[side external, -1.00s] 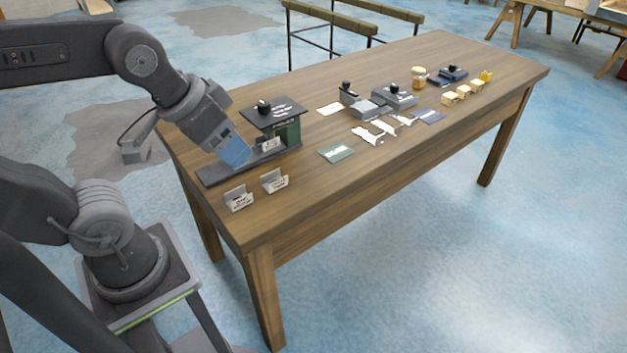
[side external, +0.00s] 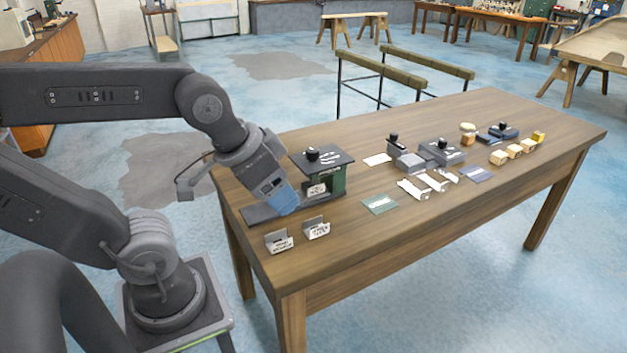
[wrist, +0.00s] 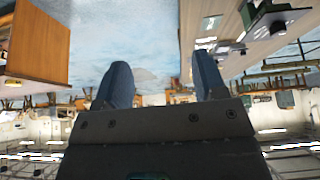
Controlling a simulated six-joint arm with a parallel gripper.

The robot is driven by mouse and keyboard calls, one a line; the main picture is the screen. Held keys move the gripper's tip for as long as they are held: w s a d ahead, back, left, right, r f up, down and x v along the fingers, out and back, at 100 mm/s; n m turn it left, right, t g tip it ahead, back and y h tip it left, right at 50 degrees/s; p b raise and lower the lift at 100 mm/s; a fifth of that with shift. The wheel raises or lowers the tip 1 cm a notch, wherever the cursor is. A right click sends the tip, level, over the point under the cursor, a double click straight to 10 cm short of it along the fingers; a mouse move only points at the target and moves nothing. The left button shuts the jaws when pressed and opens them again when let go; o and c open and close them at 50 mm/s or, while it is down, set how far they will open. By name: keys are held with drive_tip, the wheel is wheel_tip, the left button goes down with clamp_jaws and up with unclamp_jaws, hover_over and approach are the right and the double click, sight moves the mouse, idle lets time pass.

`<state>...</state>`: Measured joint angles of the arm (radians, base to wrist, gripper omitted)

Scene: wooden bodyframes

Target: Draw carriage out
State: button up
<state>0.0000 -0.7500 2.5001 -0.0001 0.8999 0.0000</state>
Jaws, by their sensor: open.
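A small machine with a dark top plate (side external: 321,158), a black knob on top and a green body (side external: 333,184) stands on the table's near left part. A long dark base (side external: 258,214) runs from it to the left. I cannot tell which part is the carriage. My gripper (side external: 284,204) points down in front of the machine, over or beside the dark base; contact cannot be told. In the wrist view my gripper (wrist: 162,72) has its two blue fingers spread, with nothing between them. A dark plate with a knob (wrist: 277,22) shows at the upper right there.
Two small lettered card holders (side external: 279,241) stand near the table's (side external: 430,235) front left edge. A green card (side external: 380,204), white pieces (side external: 413,190), grey blocks (side external: 410,162) and wooden blocks (side external: 499,157) lie further right. The front middle of the table is clear.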

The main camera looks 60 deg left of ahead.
sight(300, 192)
idle(0.4)
drive_tip(key=shift+c, duration=0.6)
drive_tip(key=shift+w+a, duration=0.3)
drive_tip(key=shift+w, duration=0.05)
drive_tip(key=w+a+f+n+g, duration=0.25)
drive_tip(key=w+a, duration=0.35)
drive_tip(key=a, duration=0.4)
drive_tip(key=w+a+f+n+g, duration=0.2)
drive_tip(key=w+a+f+n, duration=0.15)
drive_tip(key=w+a, duration=0.45)
drive_tip(key=s+a+f+n+g, duration=0.1)
drive_tip(key=a+f+n, duration=0.15)
drive_tip(key=a, duration=0.35)
drive_tip(key=s+a+f+n, duration=0.1)
drive_tip(key=s+a+f, duration=0.15)
drive_tip(key=a, duration=0.25)
drive_tip(key=shift+m, duration=0.25)
drive_tip(key=f, duration=0.9)
drive_tip(key=w+f, duration=0.1)
drive_tip(key=f, duration=0.4)
drive_tip(key=shift+a+f, duration=0.1)
drive_tip(key=shift+a, duration=0.05)
drive_tip(key=shift+c, duration=0.4)
clamp_jaws()
